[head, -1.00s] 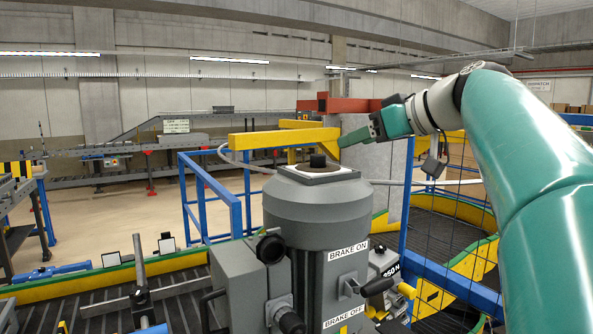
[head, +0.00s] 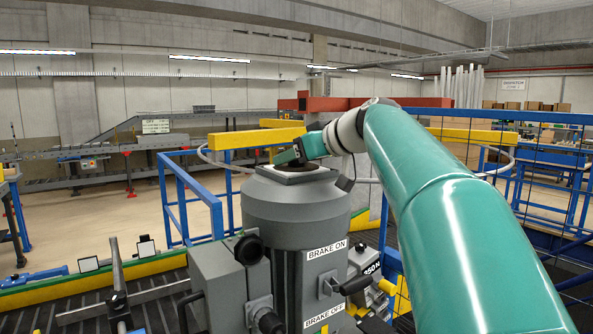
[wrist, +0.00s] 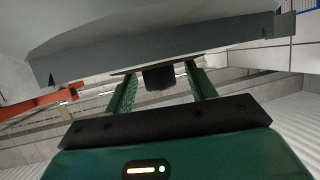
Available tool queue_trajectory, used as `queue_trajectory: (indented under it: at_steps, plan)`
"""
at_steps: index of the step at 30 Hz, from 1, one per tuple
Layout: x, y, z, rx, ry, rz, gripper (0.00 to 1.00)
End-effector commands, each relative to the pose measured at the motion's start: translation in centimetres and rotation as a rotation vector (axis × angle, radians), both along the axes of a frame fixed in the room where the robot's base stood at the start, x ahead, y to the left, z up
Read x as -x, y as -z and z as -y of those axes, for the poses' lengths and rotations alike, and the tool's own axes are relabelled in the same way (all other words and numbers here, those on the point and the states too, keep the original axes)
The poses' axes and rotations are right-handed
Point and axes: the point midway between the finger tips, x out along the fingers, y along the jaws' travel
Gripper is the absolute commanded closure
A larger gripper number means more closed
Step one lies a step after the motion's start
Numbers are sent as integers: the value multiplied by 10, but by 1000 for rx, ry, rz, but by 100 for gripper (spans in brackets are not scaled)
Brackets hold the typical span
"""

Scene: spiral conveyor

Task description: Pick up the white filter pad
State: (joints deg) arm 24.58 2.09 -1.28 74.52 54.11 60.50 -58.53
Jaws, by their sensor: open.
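The white filter pad (head: 318,176) lies flat on top of the grey drum-shaped motor housing (head: 297,212) in the head view, with a dark round knob (head: 297,167) on its middle. My gripper (head: 284,158) is at the top of the housing, by the knob and just above the pad. In the wrist view the two green fingers of my gripper (wrist: 160,70) are apart, with the dark knob (wrist: 158,78) showing between them. The pad is seen nearly edge-on there, and its white face does not show. I cannot tell whether the fingers touch the knob.
A yellow beam (head: 255,138) runs behind the housing. Blue railings (head: 190,200) stand to its left.

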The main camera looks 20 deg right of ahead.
Motion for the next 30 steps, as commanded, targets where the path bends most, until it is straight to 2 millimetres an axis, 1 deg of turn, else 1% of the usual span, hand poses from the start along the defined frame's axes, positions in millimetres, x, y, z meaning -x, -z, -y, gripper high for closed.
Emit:
queue_trajectory:
  at_steps: [3,4,6,8,9,11,19,23,26,30]
  plan:
    - [0,0,0,0,0,0,44]
    - [0,0,0,0,0,0,48]
    - [1,0,0,0,0,0,62]
    - [1,0,0,0,0,0,74]
    - [1,0,0,0,0,0,82]
    - [1,0,0,0,0,0,92]
    - [1,-1,0,0,0,1,93]
    - [1,-5,1,0,0,1,93]
    - [1,-13,0,0,0,2,93]
    - [0,-31,1,2,0,3,93]
